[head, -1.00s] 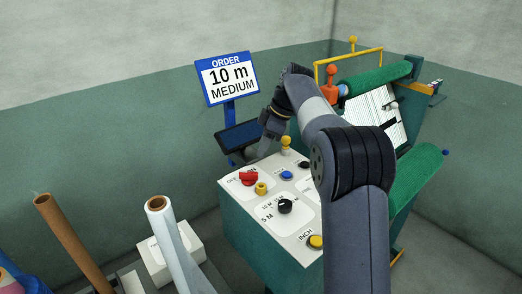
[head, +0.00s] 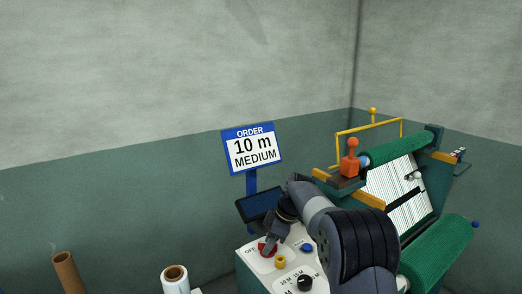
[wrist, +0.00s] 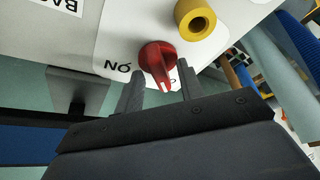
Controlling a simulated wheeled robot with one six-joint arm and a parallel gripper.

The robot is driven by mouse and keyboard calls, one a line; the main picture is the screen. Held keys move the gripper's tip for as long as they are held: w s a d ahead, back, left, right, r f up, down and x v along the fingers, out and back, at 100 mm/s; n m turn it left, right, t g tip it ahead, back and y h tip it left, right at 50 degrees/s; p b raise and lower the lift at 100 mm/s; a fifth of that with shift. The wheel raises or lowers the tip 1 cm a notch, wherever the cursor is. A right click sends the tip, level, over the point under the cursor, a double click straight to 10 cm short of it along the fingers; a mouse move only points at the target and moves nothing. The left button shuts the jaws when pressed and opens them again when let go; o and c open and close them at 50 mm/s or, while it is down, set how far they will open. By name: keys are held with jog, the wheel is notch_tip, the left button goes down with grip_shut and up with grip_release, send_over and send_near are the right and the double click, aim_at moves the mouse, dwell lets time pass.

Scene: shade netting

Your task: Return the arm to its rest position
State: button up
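My arm reaches over a white-topped control panel (head: 258,262). My gripper (head: 270,242) is right at the red knob (head: 265,250) near the panel's left corner. In the wrist view, my gripper (wrist: 160,88) has its two fingers spread apart, with the red knob (wrist: 157,60) showing between and just beyond the tips. The fingers look clear of the knob; I cannot tell the exact depth. The knob's white mark points toward my gripper, near the "ON" label.
A yellow ring-shaped part (wrist: 195,20) stands close beside the knob. A dark screen (head: 260,205) and the order sign (head: 254,150), reading 10 m MEDIUM, stand behind. The machine with green rolls (head: 438,250) is on the right. Open room lies above the panel, toward the wall.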

jog(key=shift+f+m, duration=0.1)
jog(key=shift+m, duration=0.2)
dwell(0.4)
jog(key=shift+d+r, duration=0.2)
jog(key=shift+r, duration=0.3)
jog(key=w+b+v, duration=0.1)
jog(key=v, duration=0.9)
jog(key=x, duration=0.7)
jog(key=s+p+x, duration=0.1)
jog(key=x, duration=0.3)
jog(key=shift+f, duration=0.1)
jog(key=m, duration=0.1)
jog(key=m+t, duration=0.1)
jog(key=m, duration=0.1)
jog(key=shift+s+m+h, duration=0.2)
jog(key=shift+m+h, duration=0.1)
jog(key=shift+h, duration=0.1)
jog(key=shift+a+m+t+h+p, duration=0.1)
jog(key=shift+m+t+h+p, duration=0.4)
jog(key=shift+m, duration=1.4)
jog(key=shift+t, duration=0.4)
